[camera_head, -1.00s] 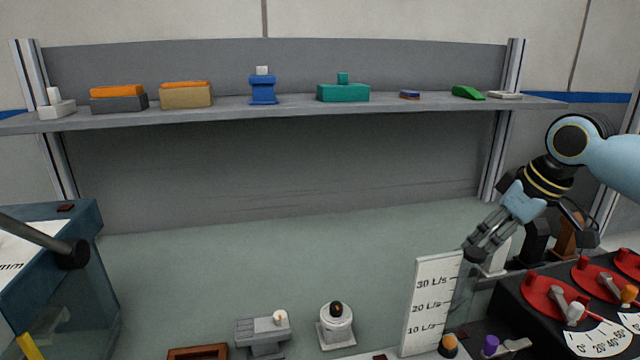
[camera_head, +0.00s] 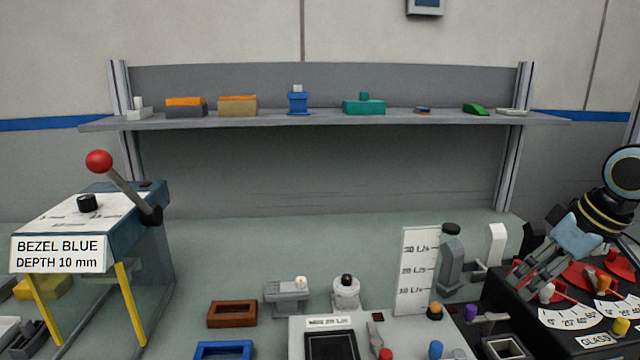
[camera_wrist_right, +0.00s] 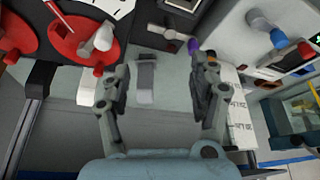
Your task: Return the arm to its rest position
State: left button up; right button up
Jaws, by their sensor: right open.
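My right gripper (camera_head: 530,282) is at the right of the head view, its fingers pointing down and left over the dark panel with red dials (camera_head: 580,275). In the right wrist view its two fingers (camera_wrist_right: 155,88) are spread wide apart with nothing held. My left gripper is not in view.
A shelf (camera_head: 340,121) with several coloured blocks spans the back. A blue machine (camera_head: 140,235) with a red-knobbed lever stands at the left. A brown frame (camera_head: 232,313), a grey block (camera_head: 287,294) and a white knobbed part (camera_head: 346,292) sit in the middle. The bench behind them is clear.

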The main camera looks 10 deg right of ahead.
jog(key=s+a+f, duration=0.7)
jog(key=s+a, duration=0.4)
jog(key=a, duration=0.2)
jog(key=s+a+r+m+h, duration=0.2)
jog(key=s+a, duration=0.2)
jog(key=s, duration=0.8)
notch_tip(320, 180, down, 33)
jog(key=d+g+b, duration=0.2)
jog(key=d+b, duration=0.1)
jog(key=b, duration=0.5)
pick_arm(q)
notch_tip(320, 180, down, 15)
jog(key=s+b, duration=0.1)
jog(key=b, duration=0.6)
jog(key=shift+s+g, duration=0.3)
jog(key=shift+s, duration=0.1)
pick_arm(e)
jog(key=s+f, duration=1)
jog(key=f, duration=0.2)
jog(key=s+f+g, duration=0.1)
jog(key=s+f, duration=0.8)
jog(key=f, duration=0.3)
jog(key=shift+s+d+f+m, duration=0.35)
jog(key=shift+d+f+m, duration=0.05)
jog(key=shift+d, duration=0.05)
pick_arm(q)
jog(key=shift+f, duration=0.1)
